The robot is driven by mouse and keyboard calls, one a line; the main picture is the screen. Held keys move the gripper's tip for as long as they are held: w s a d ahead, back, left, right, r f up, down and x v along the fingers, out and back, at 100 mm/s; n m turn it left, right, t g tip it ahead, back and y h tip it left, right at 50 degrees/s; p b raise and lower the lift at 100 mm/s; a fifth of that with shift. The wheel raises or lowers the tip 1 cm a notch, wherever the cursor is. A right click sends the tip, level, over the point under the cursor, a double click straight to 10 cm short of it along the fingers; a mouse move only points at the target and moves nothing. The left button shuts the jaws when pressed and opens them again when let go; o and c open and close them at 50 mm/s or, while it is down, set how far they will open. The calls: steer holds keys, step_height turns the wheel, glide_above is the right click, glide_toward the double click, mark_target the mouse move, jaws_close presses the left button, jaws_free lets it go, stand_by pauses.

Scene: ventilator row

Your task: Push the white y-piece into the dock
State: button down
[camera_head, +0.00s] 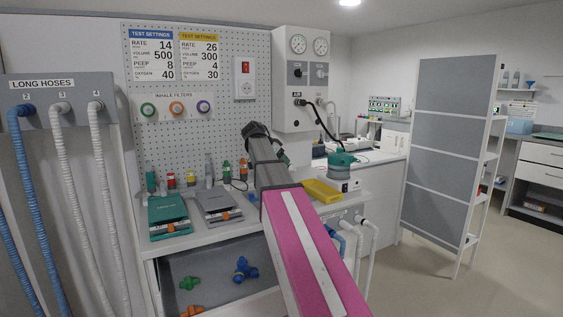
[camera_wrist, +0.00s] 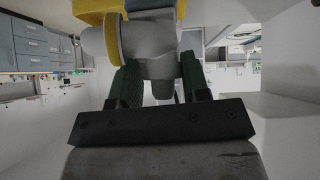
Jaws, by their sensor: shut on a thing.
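My gripper (camera_wrist: 158,70) is shut on a pale grey-white branched piece (camera_wrist: 155,42), which I take for the white y-piece. The two dark green fingers grip it from both sides in the wrist view. A yellow ring (camera_wrist: 113,38) circles its left branch. A yellow part (camera_wrist: 92,8) shows beyond it at the top edge; I cannot tell whether they touch, or whether this is the dock. In the head view my arm ends above the counter in front of the pegboard. The y-piece cannot be made out there, and no dock is clearly identifiable.
The counter holds a green device (camera_head: 170,215), a grey device (camera_head: 220,204), a yellow block (camera_head: 321,191) and a teal-topped unit (camera_head: 342,164). An open drawer (camera_head: 215,277) below holds blue, green and orange pieces. Hoses hang at left; a grey screen (camera_head: 452,140) stands right.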

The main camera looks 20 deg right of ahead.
steer(key=c, duration=0.5)
jaws_free()
